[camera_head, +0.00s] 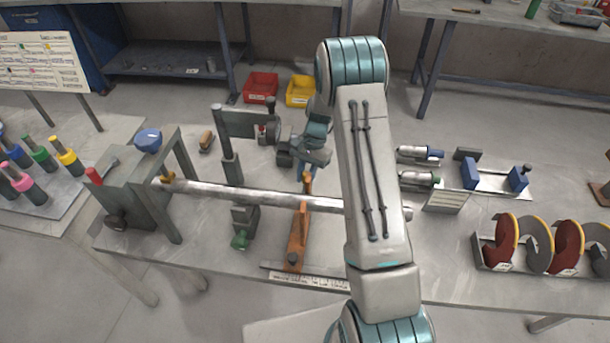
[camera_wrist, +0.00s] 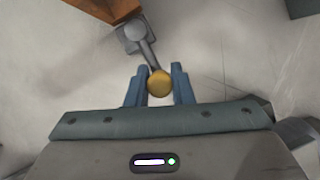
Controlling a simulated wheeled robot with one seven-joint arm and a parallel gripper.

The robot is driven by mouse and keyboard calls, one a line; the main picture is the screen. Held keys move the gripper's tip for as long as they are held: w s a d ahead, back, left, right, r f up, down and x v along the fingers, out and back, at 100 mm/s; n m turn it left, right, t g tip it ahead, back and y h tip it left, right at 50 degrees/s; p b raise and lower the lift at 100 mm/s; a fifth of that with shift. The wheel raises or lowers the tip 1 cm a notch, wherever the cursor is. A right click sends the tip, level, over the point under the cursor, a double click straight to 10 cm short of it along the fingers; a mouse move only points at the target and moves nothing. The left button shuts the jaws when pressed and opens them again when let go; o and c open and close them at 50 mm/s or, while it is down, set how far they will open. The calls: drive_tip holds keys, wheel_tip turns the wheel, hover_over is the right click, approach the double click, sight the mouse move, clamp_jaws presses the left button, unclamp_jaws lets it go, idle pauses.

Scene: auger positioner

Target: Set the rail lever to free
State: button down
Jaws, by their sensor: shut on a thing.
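In the wrist view, a lever (camera_wrist: 148,52) has a thin grey arm running from a round pivot on a small grey block to a yellow-orange ball knob (camera_wrist: 160,84). My gripper (camera_wrist: 159,72) has its two blue fingers shut on the knob, one on each side. An orange part shows at the upper left, close to the pivot. In the head view, my gripper (camera_head: 307,160) is over the bench just behind the orange upright (camera_head: 298,238), which stands on a rail with a ruler strip (camera_head: 308,281). There the lever cannot be made out. No free or locked marking is readable.
A long metal shaft (camera_head: 255,195) crosses the bench from a grey housing (camera_head: 135,195) at the left and passes under my forearm. A dark post with an arm (camera_head: 228,150) stands left of my gripper. Auger pieces (camera_head: 505,240) and a blue-jawed fixture (camera_head: 495,180) lie right.

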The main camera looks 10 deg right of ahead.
drive_tip(key=m+b, duration=0.1)
drive_tip(key=d+m+t, duration=0.1)
drive_tip(key=m, duration=0.1)
drive_tip(key=shift+s+d+y+b, duration=0.25)
drive_tip(key=shift+s+y+b, duration=0.05)
drive_tip(key=shift+s+b, duration=0.1)
drive_tip(key=m, duration=0.1)
drive_tip(key=s+d+m+t+b, duration=0.1)
drive_tip(key=m, duration=0.2)
drive_tip(key=shift+s+d+y, duration=0.15)
drive_tip(key=shift+s+y, duration=0.1)
drive_tip(key=shift+y, duration=0.05)
drive_tip(key=s+m+t+b, duration=0.1)
drive_tip(key=m, duration=0.1)
drive_tip(key=s+d+m+t, duration=0.1)
drive_tip(key=m, duration=0.1)
drive_tip(key=shift+b, duration=0.35)
drive_tip(key=shift+s+a+m+t+b, duration=0.1)
drive_tip(key=shift+s+m+t+b, duration=0.25)
drive_tip(key=shift+m, duration=0.65)
drive_tip(key=shift+s+m+t+b, duration=0.1)
drive_tip(key=shift+s+m+t, duration=0.45)
drive_tip(key=shift+m, duration=0.45)
drive_tip(key=shift+s, duration=0.1)
drive_tip(key=c, duration=1.3)
unclamp_jaws()
drive_tip(key=shift+o, duration=0.2)
